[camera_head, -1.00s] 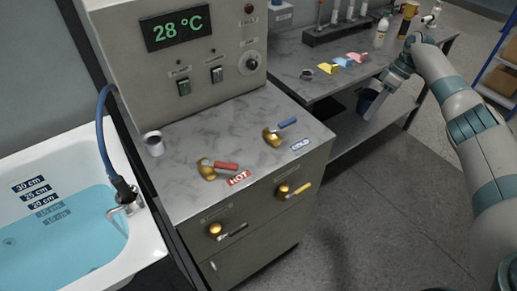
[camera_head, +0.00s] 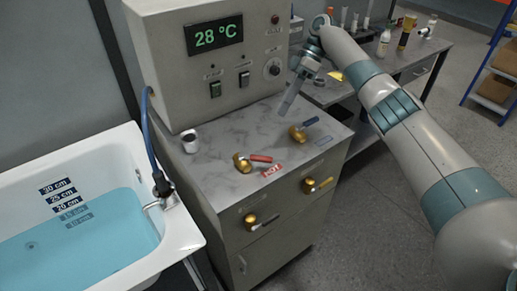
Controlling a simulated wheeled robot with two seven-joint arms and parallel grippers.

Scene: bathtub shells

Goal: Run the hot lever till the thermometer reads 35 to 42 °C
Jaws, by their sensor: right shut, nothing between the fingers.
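The thermometer display (camera_head: 214,36) on the cabinet's upper panel reads 28 °C in green digits. The hot lever is a brass valve with a red handle (camera_head: 260,158) on the marble top, beside a red HOT label (camera_head: 271,171). The cold lever with a blue handle (camera_head: 311,121) stands behind it to the right. My right gripper (camera_head: 287,104) is shut and empty, pointing down above the marble top near the cold lever, apart from the hot lever. My left gripper is not in view.
A tub (camera_head: 190,236) with blue water and depth labels stands at the left, with a blue hose (camera_head: 150,135). A white cup (camera_head: 190,142) sits on the marble top. A side bench stands behind my right arm.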

